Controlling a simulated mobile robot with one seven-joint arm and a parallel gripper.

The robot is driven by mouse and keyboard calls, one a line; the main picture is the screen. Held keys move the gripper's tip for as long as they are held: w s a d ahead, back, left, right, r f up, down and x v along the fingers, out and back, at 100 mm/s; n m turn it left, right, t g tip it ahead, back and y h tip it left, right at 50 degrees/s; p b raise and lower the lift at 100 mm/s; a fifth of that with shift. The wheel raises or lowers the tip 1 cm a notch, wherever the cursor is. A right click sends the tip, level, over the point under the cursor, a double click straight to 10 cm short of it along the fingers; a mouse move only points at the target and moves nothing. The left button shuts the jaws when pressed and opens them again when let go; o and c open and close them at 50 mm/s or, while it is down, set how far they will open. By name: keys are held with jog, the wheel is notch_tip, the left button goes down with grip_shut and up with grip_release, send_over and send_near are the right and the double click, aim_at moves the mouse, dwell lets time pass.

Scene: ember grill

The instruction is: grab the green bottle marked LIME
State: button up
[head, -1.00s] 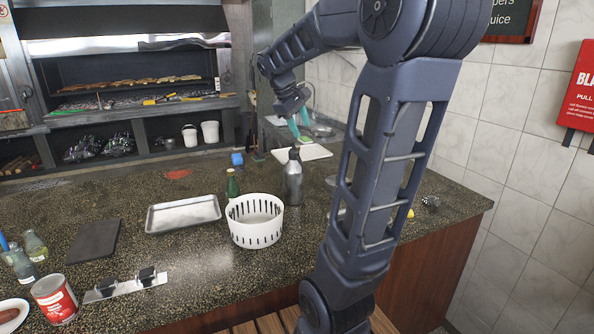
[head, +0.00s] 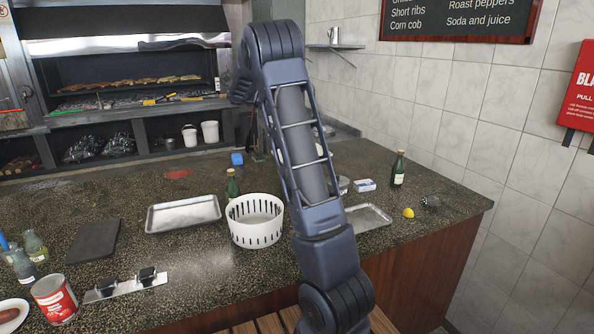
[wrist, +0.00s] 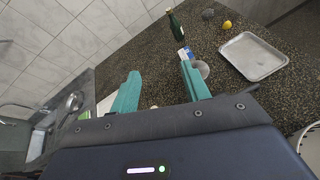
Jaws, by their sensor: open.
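One green bottle (head: 398,170) stands upright at the right of the counter; its label is too small to read. It also shows in the wrist view, at the top centre (wrist: 178,28), beyond my fingertips and apart from them. A second green bottle (head: 233,186) stands behind the white basket, partly hidden by it; its label is not readable either. My gripper (wrist: 160,84) is open and empty, its two teal fingers spread above the counter. In the head view my own arm hides it.
A white slotted basket (head: 255,232) and a metal tray (head: 183,214) stand centre-left. A small tray (head: 368,218), a blue-white box (head: 364,185), a lemon (head: 408,213) and a dark ball (head: 431,203) lie near the right bottle. The right wall is tiled.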

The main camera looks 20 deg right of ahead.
jog(key=w+a+f+n+h, duration=0.1)
jog(key=w+f+n+h, duration=0.1)
jog(key=w, duration=0.4)
jog(key=w+a+f+n+h, duration=0.1)
jog(key=w+a+f+h, duration=0.1)
jog(key=w, duration=0.3)
notch_tip(320, 180, down, 18)
jog(key=shift+s+d+f, duration=0.15)
jog(key=shift+s+d, duration=0.15)
jog(key=shift+d, duration=1.55)
jog(key=shift+s+d+f, duration=0.2)
jog(key=shift+s+d, duration=0.15)
jog(key=shift+d, duration=1.45)
jog(key=shift+s+d+f, duration=0.15)
jog(key=shift+s+d, duration=0.15)
jog(key=shift+d, duration=1.55)
grip_shut()
